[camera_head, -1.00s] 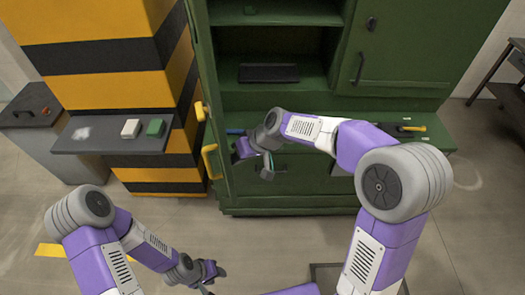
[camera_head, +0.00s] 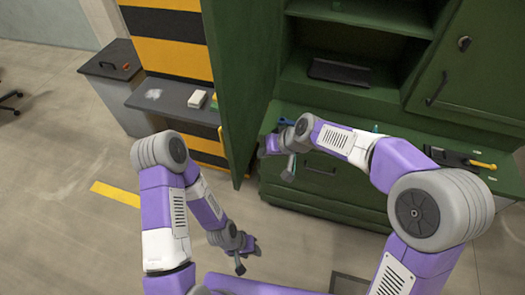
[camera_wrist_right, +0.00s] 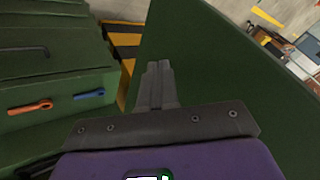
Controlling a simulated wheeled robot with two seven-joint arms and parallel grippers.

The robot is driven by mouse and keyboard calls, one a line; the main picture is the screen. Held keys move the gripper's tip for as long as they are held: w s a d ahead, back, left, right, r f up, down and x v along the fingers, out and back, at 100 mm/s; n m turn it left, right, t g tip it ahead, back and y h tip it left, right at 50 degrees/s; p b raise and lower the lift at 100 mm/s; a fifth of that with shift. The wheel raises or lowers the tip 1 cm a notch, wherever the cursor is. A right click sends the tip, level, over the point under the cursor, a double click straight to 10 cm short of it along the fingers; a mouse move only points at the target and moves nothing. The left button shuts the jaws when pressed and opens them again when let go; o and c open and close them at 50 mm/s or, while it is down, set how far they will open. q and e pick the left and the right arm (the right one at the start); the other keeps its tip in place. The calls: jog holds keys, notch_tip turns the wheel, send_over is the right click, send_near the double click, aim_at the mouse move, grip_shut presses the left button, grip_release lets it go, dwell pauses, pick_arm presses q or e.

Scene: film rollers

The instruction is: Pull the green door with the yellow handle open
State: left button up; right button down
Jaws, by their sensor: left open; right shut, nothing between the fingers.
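My right gripper (camera_head: 262,152) is shut and empty, between the door and the cabinet front. In the right wrist view its closed fingers (camera_wrist_right: 158,68) point along the broad green door panel (camera_wrist_right: 225,75); I cannot tell whether they touch it. My left gripper (camera_head: 256,248) is open and empty, low over the floor in front of the door.
The open cabinet (camera_head: 345,45) holds a dark tray (camera_head: 338,72). Tools with orange (camera_wrist_right: 30,107) and blue (camera_wrist_right: 89,94) handles lie at its ledge. A grey shelf (camera_head: 165,100) with a white block (camera_head: 197,99) stands left of the door. Floor ahead is clear.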

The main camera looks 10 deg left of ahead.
jog(key=s+f+v, duration=0.1)
jog(key=v, duration=1)
jog(key=shift+s+d, duration=0.35)
jog(key=shift+d, duration=0.1)
jog(key=shift+r, duration=0.1)
